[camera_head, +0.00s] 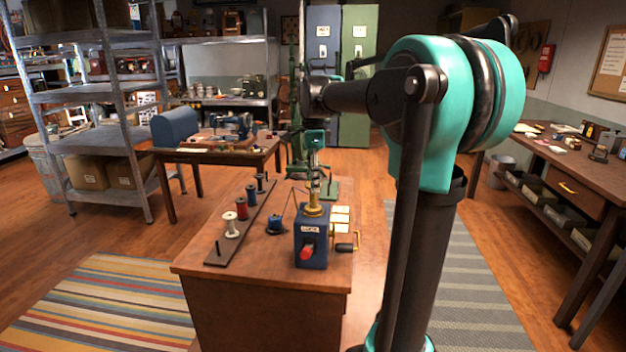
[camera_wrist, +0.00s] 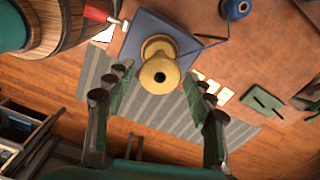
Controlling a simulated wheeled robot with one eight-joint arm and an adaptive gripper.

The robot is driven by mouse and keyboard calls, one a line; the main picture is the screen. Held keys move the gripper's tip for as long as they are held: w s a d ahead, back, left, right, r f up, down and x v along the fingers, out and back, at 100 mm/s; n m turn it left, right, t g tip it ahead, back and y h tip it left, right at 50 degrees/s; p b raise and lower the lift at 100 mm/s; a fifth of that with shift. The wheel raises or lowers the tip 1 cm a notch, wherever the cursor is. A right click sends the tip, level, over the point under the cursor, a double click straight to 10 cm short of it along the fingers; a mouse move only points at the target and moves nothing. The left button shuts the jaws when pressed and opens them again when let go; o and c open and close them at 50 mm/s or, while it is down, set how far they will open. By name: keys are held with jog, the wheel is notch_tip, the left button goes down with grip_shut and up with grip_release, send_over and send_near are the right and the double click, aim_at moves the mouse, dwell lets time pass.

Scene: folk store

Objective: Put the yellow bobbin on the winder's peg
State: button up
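The yellow bobbin (camera_head: 313,210) stands upright on top of the blue winder (camera_head: 311,247). In the wrist view the bobbin (camera_wrist: 159,80) shows its upper flange with a dark centre hole, above the winder's blue top (camera_wrist: 134,44). The peg is not visible; I cannot tell whether it is inside the bobbin. My gripper (camera_head: 314,172) is above the bobbin. In the wrist view my gripper (camera_wrist: 158,76) is open, its fingers apart on either side of the bobbin with gaps showing. The winder's red knob (camera_head: 306,253) faces front.
A dark rack (camera_head: 217,260) left of the winder carries white (camera_head: 231,226), red (camera_head: 242,209) and other spools. A blue spool (camera_head: 275,222) and cream cards (camera_head: 340,216) lie close to the winder. A crank (camera_head: 346,247) sticks out on its right.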

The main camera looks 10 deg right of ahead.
jog(key=shift+o, duration=0.9)
jog(key=shift+r, duration=0.15)
notch_tip(320, 180, up, 12)
